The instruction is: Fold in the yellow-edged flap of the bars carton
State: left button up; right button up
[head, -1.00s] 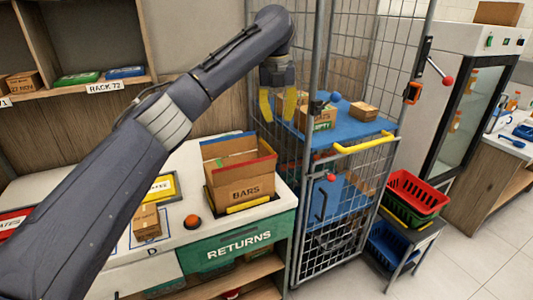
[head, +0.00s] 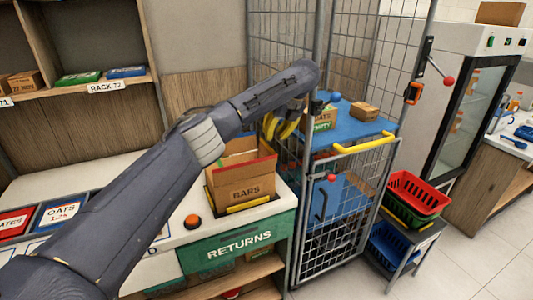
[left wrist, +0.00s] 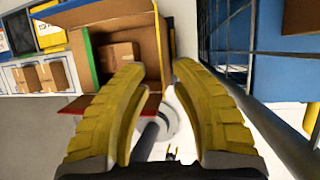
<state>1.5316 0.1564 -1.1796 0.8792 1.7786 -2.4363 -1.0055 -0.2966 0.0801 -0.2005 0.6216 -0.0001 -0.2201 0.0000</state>
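The bars carton (head: 243,188) stands open at the top on the returns counter, with a red-edged flap (head: 245,164) toward the front. In the left wrist view the carton (left wrist: 148,30) shows its green, red and blue edges and a small brown box (left wrist: 118,57) inside. My left gripper (head: 278,128) is open and empty, beyond the carton's right rear side. Its fingers (left wrist: 158,72) are spread in the wrist view.
A wire cage trolley (head: 335,220) with a blue shelf (head: 345,125) stands close to the right of the carton and my gripper. A box marked empty (head: 322,118) is on that shelf. A red button (head: 192,221) sits on the counter left of the carton.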

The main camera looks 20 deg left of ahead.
aim_at(266, 150)
pick_arm(q)
jog(key=x, duration=1)
jog(key=shift+a+f, duration=0.1)
jog(key=shift+f, duration=0.1)
grip_shut()
